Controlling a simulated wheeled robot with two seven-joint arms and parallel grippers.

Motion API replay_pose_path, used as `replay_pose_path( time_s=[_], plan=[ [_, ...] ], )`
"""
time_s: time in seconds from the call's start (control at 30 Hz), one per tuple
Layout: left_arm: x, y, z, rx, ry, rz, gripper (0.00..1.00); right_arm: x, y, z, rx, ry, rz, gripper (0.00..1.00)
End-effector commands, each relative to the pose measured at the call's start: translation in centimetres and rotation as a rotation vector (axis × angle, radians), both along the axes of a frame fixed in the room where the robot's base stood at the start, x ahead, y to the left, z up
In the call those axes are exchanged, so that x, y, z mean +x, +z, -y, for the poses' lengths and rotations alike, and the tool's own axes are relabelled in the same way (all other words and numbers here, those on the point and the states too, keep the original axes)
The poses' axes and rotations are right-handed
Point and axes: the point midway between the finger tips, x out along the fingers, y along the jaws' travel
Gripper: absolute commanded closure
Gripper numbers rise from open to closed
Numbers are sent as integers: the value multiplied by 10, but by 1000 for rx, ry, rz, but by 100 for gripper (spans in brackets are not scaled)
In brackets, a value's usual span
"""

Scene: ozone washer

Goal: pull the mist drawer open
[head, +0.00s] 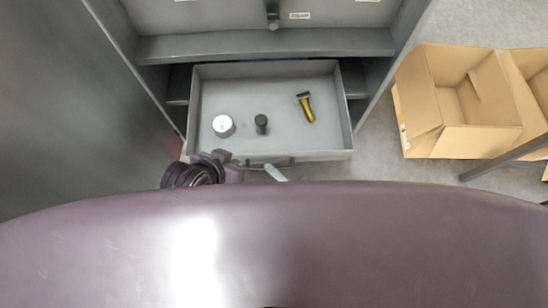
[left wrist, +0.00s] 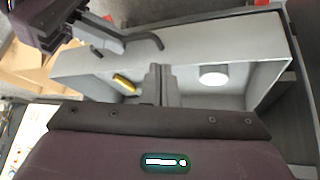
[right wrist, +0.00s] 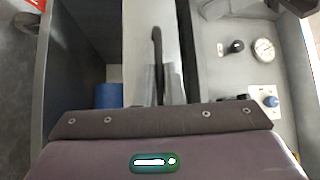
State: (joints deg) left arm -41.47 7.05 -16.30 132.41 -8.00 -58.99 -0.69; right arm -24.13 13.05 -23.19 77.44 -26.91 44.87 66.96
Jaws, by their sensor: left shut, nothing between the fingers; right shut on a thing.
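The mist drawer (head: 338,142) stands out from the grey cabinet, its inside in plain sight in the head view. A white round thing (head: 223,125), a dark cylinder (head: 261,123) and a yellow and black thing (head: 305,106) lie in it. My right gripper (right wrist: 160,84) is shut on the dark drawer handle (right wrist: 156,46) at the front face; the handle also shows in the left wrist view (left wrist: 157,41). My left gripper (left wrist: 160,74) is shut and empty by the drawer's front wall, near its left corner in the head view. My body hides what lies below the front.
Open cardboard boxes (head: 450,100) stand on the floor at the right. The cabinet (head: 260,44) rises behind the drawer. The right wrist view shows a panel with a gauge (right wrist: 263,49) and a blue knob (right wrist: 270,100), and a blue thing (right wrist: 109,95) in a gap.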

Motion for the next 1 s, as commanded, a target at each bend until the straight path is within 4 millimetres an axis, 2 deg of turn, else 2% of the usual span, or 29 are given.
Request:
replay_pose_path(
  time_s=[0.3, 0.33, 0.5, 0.8, 1.0],
  plan=[
    [0, -1, 0, 1, 0, -3, 100, -1, -1, 1, -2, 0, -2, 100],
    [0, -1, 0, 1, 0, -3, 100, -1, -1, 1, -2, 0, -2, 89],
    [0, 0, -1, 2, 0, -1, 100, 0, -1, 0, -1, 0, -1, 69],
    [0, 0, -1, 1, 1, -1, 100, -2, -1, 2, -1, 0, -1, 69],
    [-3, 2, -3, 11, 4, -20, 100, -22, -4, 22, -4, -1, -3, 69]
  ],
)
